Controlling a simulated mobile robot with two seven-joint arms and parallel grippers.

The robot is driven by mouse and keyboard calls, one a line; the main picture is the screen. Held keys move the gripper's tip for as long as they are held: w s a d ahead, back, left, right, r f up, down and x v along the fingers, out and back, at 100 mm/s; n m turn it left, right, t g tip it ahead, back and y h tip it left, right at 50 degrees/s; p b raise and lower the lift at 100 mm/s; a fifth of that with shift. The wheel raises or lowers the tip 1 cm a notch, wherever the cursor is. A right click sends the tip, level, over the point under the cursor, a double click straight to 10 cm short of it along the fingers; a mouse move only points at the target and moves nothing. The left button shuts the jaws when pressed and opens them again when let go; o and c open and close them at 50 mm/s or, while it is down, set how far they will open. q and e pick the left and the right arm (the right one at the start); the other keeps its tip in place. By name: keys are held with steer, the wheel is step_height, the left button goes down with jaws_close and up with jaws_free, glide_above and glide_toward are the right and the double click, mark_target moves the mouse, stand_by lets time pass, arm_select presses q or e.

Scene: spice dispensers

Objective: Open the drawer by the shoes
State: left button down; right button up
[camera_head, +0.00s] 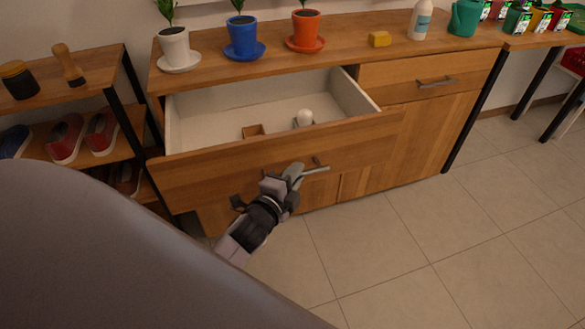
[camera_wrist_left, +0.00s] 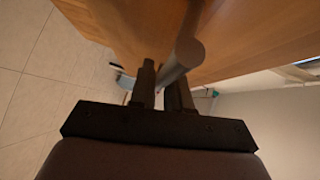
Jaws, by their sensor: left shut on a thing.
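The wooden drawer (camera_head: 270,157) nearest the shoe rack is pulled well out in the head view. Its white inside shows, with a small brown box (camera_head: 253,131) and a white round-topped object (camera_head: 303,117) in it. The metal handle (camera_head: 315,169) is on its front. My left gripper (camera_head: 297,172) is at this handle. In the left wrist view the grey bar of the handle (camera_wrist_left: 182,60) runs between the two dark fingers, and the gripper is shut on it. The red shoes (camera_head: 82,137) stand on the rack left of the drawer. My right gripper is not in view.
Three potted plants, including a blue pot (camera_head: 242,38), a yellow sponge (camera_head: 380,39), a white bottle (camera_head: 420,20) and a green watering can (camera_head: 464,18) stand on the cabinet top. A second drawer (camera_head: 428,75) at right is shut. The tiled floor (camera_head: 430,250) in front is clear.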

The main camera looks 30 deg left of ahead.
arm_select(q)
steer(key=shift+s+d, duration=1.1)
steer(key=shift+d, duration=0.15)
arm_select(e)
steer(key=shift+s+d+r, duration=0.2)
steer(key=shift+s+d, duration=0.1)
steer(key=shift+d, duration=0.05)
arm_select(q)
steer(key=c, duration=1.2)
jaws_free()
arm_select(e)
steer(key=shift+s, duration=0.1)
